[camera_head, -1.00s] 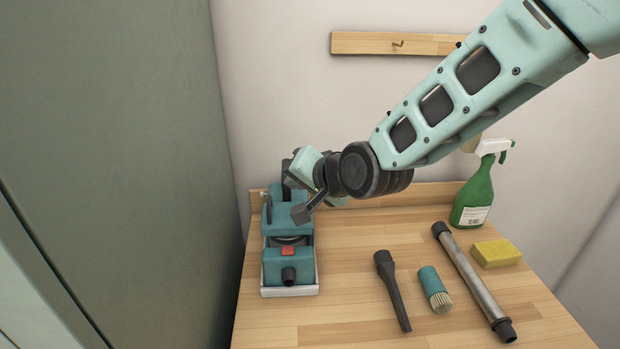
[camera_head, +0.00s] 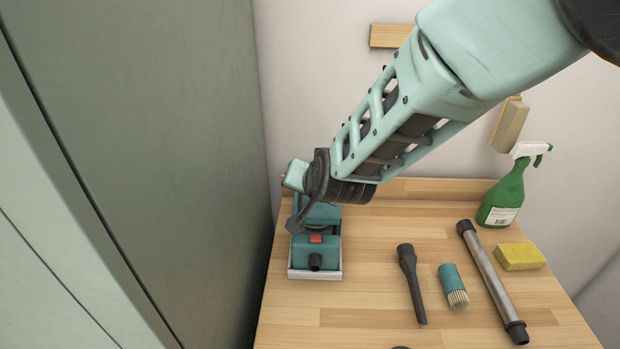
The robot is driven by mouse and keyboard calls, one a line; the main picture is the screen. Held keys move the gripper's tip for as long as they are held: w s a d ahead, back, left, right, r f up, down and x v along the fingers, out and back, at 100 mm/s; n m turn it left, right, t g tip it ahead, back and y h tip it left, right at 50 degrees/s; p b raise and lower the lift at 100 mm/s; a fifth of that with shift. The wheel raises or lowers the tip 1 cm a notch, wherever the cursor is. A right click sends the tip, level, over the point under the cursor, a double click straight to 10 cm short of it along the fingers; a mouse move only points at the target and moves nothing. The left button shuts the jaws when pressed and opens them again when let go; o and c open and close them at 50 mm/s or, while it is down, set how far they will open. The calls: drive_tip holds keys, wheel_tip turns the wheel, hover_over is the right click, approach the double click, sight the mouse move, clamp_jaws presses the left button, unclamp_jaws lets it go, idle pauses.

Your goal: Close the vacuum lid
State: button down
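The teal vacuum (camera_head: 317,258) sits in a white tray (camera_head: 335,274) at the back left of the wooden table, with a red button and a dark round port at its front. My wrist and arm cover much of its rear. A teal part, possibly the lid (camera_head: 322,213), shows just below my wrist; its angle is hard to tell. My gripper (camera_head: 297,222) points down at the left side of the vacuum. One dark finger shows by its upper left edge, touching or very close. The other finger is hidden, so the opening cannot be judged.
A dark nozzle (camera_head: 411,283), a teal brush (camera_head: 453,286), a metal tube (camera_head: 492,284), a yellow sponge (camera_head: 520,257) and a green spray bottle (camera_head: 504,198) are on the table (camera_head: 370,313) to the right. A tall grey-green panel (camera_head: 170,130) stands close on the left.

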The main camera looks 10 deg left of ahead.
drive_tip(key=shift+a+f, duration=0.3)
drive_tip(key=shift+s+f, duration=0.1)
idle(0.3)
